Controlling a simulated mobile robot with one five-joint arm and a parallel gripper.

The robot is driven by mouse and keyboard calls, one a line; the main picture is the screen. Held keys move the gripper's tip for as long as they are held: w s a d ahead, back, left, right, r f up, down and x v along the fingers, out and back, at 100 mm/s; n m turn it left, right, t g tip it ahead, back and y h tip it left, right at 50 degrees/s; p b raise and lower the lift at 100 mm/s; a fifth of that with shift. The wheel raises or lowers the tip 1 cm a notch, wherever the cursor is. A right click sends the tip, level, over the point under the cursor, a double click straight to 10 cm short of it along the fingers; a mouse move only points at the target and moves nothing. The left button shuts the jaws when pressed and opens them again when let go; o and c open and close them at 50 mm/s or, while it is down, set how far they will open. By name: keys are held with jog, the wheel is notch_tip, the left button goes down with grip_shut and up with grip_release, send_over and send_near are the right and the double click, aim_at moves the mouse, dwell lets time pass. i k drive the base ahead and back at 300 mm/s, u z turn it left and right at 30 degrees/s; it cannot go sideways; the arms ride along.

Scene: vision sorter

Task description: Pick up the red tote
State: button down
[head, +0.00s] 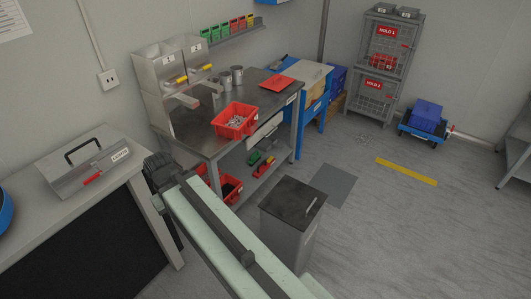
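A red open-topped tote (235,121) stands on the dark top of the workbench (187,137), near its front edge. It holds a heap of small grey pieces. My arm reaches up from the bottom of the picture and ends in a dark part to the left of the bench's front corner. This dark part is apart from the tote, lower and to its left. I cannot make out gripper fingers or anything held. More red bins (231,188) stand on the bench's lower shelf, partly hidden by my arm.
A flat red item (277,83) and grey cans (237,75) lie behind the tote. A grey toolbox (85,160) sits on the left table. A dark-topped cabinet (293,197) stands in front of the bench. Floor at right is mostly clear, with a blue crate (428,116) on a dolly.

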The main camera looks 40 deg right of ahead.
aim_at(238, 119)
jog(key=k, duration=0.75)
jog(key=u, duration=3.65)
jog(key=k, duration=2.75)
jog(key=u, duration=0.05)
